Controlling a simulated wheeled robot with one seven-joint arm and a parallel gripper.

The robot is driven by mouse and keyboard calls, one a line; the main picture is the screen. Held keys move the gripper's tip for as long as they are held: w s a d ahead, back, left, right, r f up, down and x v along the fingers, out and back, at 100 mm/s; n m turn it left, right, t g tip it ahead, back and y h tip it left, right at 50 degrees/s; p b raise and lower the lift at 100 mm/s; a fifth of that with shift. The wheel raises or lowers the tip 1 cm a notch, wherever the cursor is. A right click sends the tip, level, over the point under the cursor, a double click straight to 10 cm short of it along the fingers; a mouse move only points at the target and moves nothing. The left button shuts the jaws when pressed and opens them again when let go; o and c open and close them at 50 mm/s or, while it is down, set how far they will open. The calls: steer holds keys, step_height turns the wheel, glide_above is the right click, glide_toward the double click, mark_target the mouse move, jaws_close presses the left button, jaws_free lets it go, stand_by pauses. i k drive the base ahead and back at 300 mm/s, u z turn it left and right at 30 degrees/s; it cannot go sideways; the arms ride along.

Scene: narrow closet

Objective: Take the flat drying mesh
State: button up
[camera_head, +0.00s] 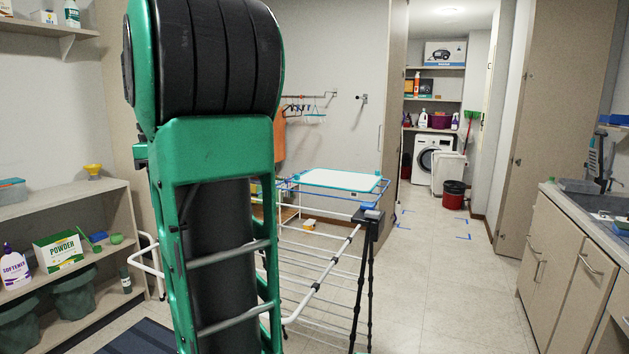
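The flat drying mesh (341,180) appears to be the pale flat panel with a blue-teal edge, lying level near the centre of the view. It rests on or just above a blue wire frame at the far end of the drying rack (318,285). I cannot tell exactly how it is held there. My green arm fills the left centre and hides part of the rack. My gripper is not in view.
A shelf unit (113,189) with a softener bottle (16,269) and a powder box (59,252) stands left. A counter (561,231) with a sink runs along the right. Floor between rack and counter is clear.

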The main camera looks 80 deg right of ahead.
mark_target(335, 179)
steer(key=z, duration=0.05)
steer(key=i, duration=3.4)
steer(key=z, duration=2.9)
steer(key=i, duration=1.85)
steer(key=u, duration=0.05)
